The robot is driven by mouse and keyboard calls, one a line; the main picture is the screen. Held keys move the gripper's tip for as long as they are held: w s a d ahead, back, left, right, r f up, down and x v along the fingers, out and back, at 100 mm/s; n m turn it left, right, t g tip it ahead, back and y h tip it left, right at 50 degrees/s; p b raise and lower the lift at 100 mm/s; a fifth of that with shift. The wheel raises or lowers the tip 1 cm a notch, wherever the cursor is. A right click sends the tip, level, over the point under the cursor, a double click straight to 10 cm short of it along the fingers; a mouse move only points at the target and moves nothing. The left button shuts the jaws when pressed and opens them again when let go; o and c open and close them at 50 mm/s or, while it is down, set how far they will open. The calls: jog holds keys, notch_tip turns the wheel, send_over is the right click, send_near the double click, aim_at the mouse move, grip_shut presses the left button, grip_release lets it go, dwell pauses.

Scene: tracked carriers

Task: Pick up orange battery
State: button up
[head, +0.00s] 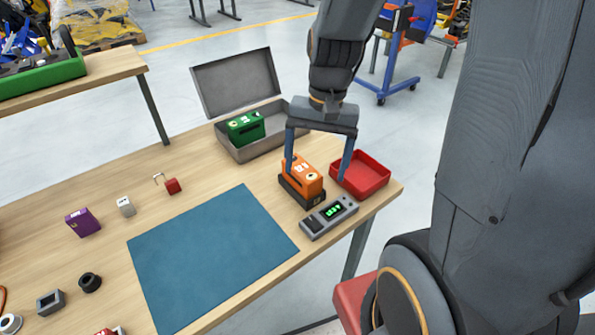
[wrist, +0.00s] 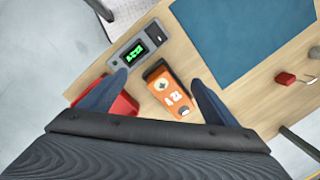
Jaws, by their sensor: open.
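In the wrist view the orange battery (wrist: 169,91) lies between the two spread fingers (wrist: 157,82), closer to the right one. I cannot tell whether either finger touches it.
A grey meter with a green display (head: 328,217) sits in front of the holder. A red tray (head: 372,178) is to the right. An open grey box (head: 236,86) holding a green battery (head: 245,127) is behind. A blue mat (head: 205,255) lies clear to the left.

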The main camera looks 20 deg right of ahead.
aim_at(303, 166)
jog(key=o, duration=0.3)
jog(key=w+m+y, duration=0.1)
jog(key=w+m, duration=0.1)
jog(key=w+d+m, duration=0.1)
jog(key=w+m, duration=0.1)
jog(key=m, duration=0.1)
jog(key=w+m+g+y, duration=0.1)
jog(key=w+m, duration=0.1)
jog(key=shift+d+y, duration=0.3)
jog(key=shift+d, duration=0.05)
jog(key=shift+o, duration=0.2)
jog(key=shift+w+a+f+m+y, duration=0.2)
jog(key=shift+w+m+y, duration=0.15)
jog(key=shift+m, duration=0.45)
jog(key=shift+p+x, duration=0.75)
jog(key=shift+x, duration=2.75)
jog(key=shift+s+d, duration=0.1)
jog(key=c, duration=2)
jog(key=shift+r, duration=0.1)
